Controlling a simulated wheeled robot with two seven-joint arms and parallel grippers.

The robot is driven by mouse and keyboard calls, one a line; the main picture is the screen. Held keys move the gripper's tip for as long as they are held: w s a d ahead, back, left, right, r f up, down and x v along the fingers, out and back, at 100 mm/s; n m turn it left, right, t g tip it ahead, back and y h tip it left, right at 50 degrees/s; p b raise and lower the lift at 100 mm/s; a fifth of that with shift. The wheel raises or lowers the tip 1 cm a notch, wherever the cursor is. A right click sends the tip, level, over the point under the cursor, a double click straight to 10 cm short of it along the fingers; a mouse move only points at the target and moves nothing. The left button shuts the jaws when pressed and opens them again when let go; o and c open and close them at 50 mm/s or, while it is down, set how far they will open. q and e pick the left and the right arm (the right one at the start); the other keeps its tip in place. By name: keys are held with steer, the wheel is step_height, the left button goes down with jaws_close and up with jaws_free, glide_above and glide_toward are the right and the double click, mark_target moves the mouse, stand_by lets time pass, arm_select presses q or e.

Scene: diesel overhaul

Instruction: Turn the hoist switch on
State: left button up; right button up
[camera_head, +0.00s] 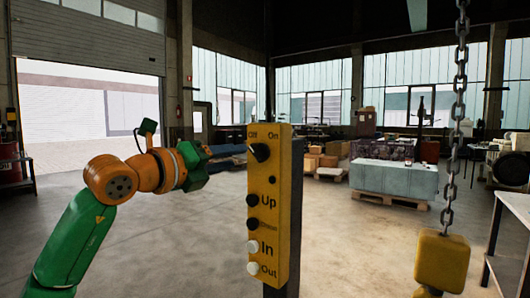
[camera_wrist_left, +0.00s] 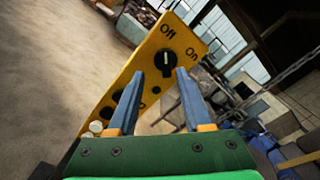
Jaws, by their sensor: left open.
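The yellow control box (camera_head: 273,205) stands on a dark post in the middle of the head view. The hoist switch (camera_head: 259,152) is a black knob near its top, under the "Off" and "On" labels. In the left wrist view the knob (camera_wrist_left: 166,61) has its white mark toward "Off". My left gripper (camera_head: 207,152) is to the left of the box in the head view. In the left wrist view its two fingers (camera_wrist_left: 174,76) are apart and empty, pointing at the knob. Whether they touch the knob cannot be told. My right gripper is not in view.
Below the knob are an "Up" button (camera_head: 252,200), another dark button, and white "In" (camera_head: 252,247) and "Out" buttons. A chain (camera_head: 455,120) and a yellow block (camera_head: 441,262) hang at the right. A metal table (camera_head: 515,205) stands at the right edge.

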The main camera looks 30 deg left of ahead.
mark_target(254, 153)
arm_select(q)
steer(key=w+p, duration=0.1)
steer(key=w+d, duration=0.1)
steer(key=w, duration=0.1)
steer(key=w+p, duration=0.1)
steer(key=shift+w+d+r+p, duration=0.25)
steer(key=shift+d+r+p, duration=0.05)
steer(key=shift+r, duration=0.05)
steer(key=shift+w+a+f, duration=0.25)
steer(key=shift+w, duration=0.1)
steer(key=shift+s+d+r, duration=0.1)
steer(key=shift+s, duration=0.1)
steer(key=c, duration=0.4)
jaws_close()
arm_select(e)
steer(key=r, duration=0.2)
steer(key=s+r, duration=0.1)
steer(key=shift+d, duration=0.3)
